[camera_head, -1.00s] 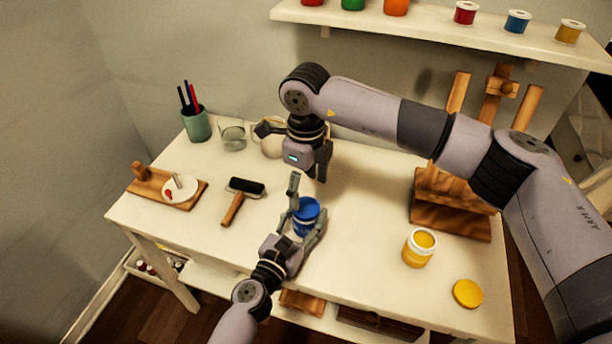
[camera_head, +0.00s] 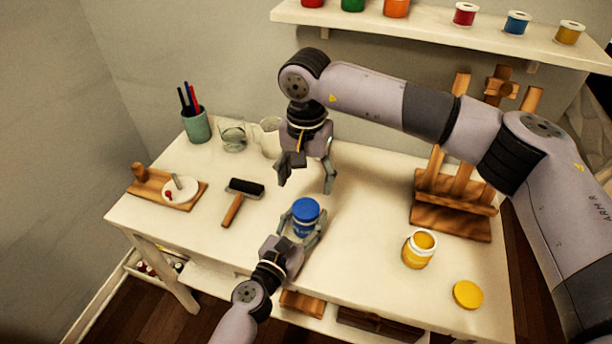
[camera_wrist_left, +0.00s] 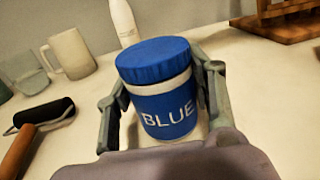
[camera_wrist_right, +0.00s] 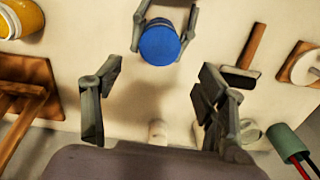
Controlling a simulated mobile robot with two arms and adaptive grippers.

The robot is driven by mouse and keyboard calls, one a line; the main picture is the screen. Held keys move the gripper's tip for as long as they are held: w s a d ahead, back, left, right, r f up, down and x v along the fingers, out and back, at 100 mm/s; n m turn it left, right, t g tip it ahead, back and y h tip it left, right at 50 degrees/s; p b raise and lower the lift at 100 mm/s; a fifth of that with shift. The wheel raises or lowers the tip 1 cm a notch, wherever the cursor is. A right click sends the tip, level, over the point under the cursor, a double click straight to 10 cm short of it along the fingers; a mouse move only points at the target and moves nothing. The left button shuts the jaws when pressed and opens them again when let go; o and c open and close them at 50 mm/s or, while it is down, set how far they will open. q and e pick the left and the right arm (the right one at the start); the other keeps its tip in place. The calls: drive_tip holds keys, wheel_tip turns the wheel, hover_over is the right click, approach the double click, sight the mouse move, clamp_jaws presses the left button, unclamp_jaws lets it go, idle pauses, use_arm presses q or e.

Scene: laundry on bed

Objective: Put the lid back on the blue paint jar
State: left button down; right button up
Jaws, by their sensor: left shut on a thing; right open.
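The blue paint jar (camera_head: 304,228) stands upright near the front middle of the table, with its label reading BLUE in the left wrist view (camera_wrist_left: 168,112). A round blue lid (camera_head: 305,208) sits on its top and looks level; a white band shows beneath the lid in the left wrist view (camera_wrist_left: 155,60). My left gripper (camera_head: 305,221) is shut on the jar body, one finger on each side. My right gripper (camera_head: 306,184) is open and empty, apart from the jar and lid, behind them in the head view. Its spread fingers show in the right wrist view (camera_wrist_right: 158,80).
An open yellow jar (camera_head: 418,250) and its loose yellow lid (camera_head: 467,294) are at the right. A wooden easel (camera_head: 452,212) stands behind them. A brayer (camera_head: 238,201), palette board (camera_head: 150,186), pen cup (camera_head: 197,126), glass (camera_head: 233,137) and mug (camera_head: 271,136) are to the left.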

sight(306, 208)
drive_tip(key=shift+n, duration=0.4)
drive_tip(key=shift+f, duration=4)
drive_tip(key=shift+c, duration=0.2)
drive_tip(key=c, duration=1.2)
drive_tip(key=m, duration=1.6)
drive_tip(key=shift+m, duration=0.3)
drive_tip(key=m, duration=0.5)
drive_tip(key=shift+m, duration=0.4)
